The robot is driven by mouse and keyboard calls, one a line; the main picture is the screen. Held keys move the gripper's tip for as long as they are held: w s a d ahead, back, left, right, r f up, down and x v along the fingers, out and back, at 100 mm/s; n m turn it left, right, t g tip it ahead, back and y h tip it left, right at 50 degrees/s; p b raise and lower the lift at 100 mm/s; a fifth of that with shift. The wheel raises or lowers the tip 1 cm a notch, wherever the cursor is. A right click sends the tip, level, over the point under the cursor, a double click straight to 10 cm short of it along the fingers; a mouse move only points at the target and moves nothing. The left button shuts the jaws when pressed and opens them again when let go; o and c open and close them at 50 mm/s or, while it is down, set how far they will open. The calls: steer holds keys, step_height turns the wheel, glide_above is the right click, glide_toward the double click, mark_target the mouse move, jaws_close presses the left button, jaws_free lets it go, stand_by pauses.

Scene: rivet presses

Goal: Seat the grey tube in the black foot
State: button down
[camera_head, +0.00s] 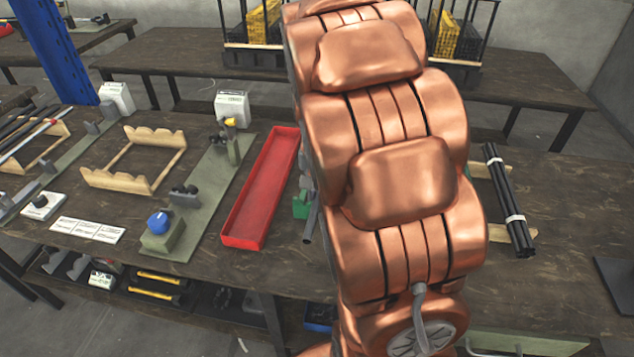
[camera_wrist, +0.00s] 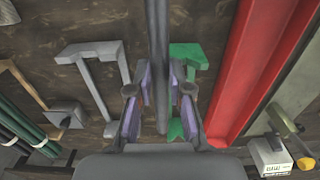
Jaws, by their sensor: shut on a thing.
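The grey tube (camera_wrist: 158,45) runs up the middle of the wrist view, between the purple pads of my gripper (camera_wrist: 158,98). My gripper is shut on the tube, and the tube's near end shows between the fingers. In the head view my copper arm hides the gripper. A grey tube end (camera_head: 308,226) shows at the arm's left edge, low beside a green part. I cannot pick out the black foot for certain in either view.
A long red tray (camera_head: 236,239) lies left of my arm. A wooden rack (camera_head: 137,186) and rivet presses (camera_head: 169,239) stand further left. Strapped black tubes (camera_head: 507,192) lie right.

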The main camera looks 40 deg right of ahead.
steer(key=shift+s+a, duration=0.25)
steer(key=shift+s, duration=0.2)
steer(key=shift+w, duration=0.1)
steer(key=w+a+n+p, duration=0.6)
steer(key=w+a+n, duration=0.3)
steer(key=w+a, duration=0.7)
steer(key=shift+w+a+f+n+p, duration=0.35)
steer(key=shift+a+f+p, duration=0.1)
steer(key=shift+a, duration=0.1)
